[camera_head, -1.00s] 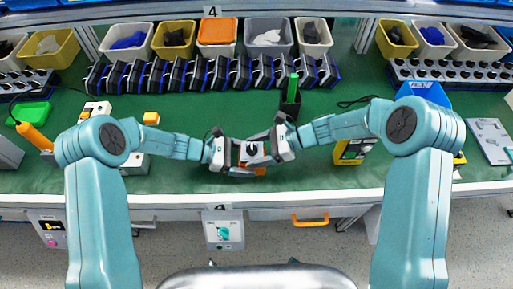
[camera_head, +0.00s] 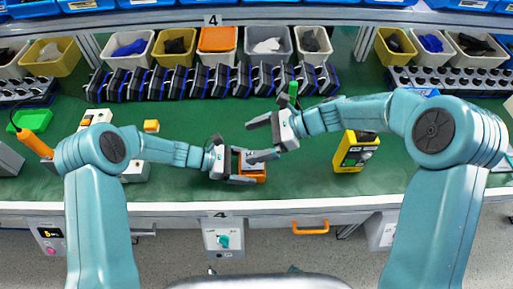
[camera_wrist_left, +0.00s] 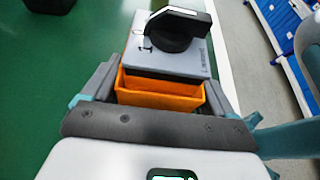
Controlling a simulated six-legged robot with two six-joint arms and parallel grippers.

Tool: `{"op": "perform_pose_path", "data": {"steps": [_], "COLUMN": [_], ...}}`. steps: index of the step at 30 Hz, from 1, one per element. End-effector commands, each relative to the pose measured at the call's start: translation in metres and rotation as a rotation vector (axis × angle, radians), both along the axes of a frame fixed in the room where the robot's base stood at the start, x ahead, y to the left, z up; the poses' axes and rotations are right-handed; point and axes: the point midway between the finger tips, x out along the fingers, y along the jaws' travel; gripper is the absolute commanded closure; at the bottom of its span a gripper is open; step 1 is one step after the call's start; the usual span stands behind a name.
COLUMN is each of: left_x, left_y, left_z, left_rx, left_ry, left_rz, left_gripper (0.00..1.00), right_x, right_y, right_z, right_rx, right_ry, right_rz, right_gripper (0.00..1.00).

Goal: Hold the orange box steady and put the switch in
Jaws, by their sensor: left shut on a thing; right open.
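The orange box (camera_head: 252,177) is on the green bench near its front edge. It also shows in the left wrist view (camera_wrist_left: 160,98). My left gripper (camera_head: 243,166) is shut on the orange box from the left. The grey switch (camera_wrist_left: 165,57) with its black rotary knob (camera_wrist_left: 172,30) is at the top of the box, and orange inner wall shows on the near side. I cannot tell how deep the switch sits. My right gripper (camera_head: 263,139) is open and empty, above and right of the box in the head view, with its lower finger near the switch.
A row of black and blue units (camera_head: 205,80) stands along the back, below several part bins (camera_head: 217,38). A black holder with a green-handled tool (camera_head: 292,92) is behind my right gripper. A yellow device (camera_head: 355,152) stands to the right. Green bench surface is free between them.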

Motion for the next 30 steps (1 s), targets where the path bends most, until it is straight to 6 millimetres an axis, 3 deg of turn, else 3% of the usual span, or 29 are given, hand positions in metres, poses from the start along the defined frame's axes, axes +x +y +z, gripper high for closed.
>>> {"op": "perform_pose_path", "data": {"steps": [8, 9, 20, 30], "left_x": [0.0, 0.0, 0.001, 0.001], "left_y": [0.0, 0.0, 0.01, 0.079], "left_z": [0.0, 0.0, 0.005, 0.033], "left_rx": [-0.001, -0.001, 0.0, 0.001], "left_ry": [0.0, 0.0, -0.002, -0.003], "left_rz": [0.0, 0.0, 0.002, 0.004], "left_gripper": [0.45, 0.0, 0.0, 0.0], "right_x": [0.0, 0.0, 0.0, 0.0], "right_y": [0.0, 0.0, 0.0, 0.0], "right_z": [0.007, 0.007, 0.006, 0.006], "right_rx": [0.0, 0.0, 0.0, 0.0], "right_ry": [0.0, 0.0, 0.0, 0.0], "right_rz": [0.0, 0.0, 0.0, 0.0], "right_gripper": [0.0, 0.0, 0.0, 0.0]}}
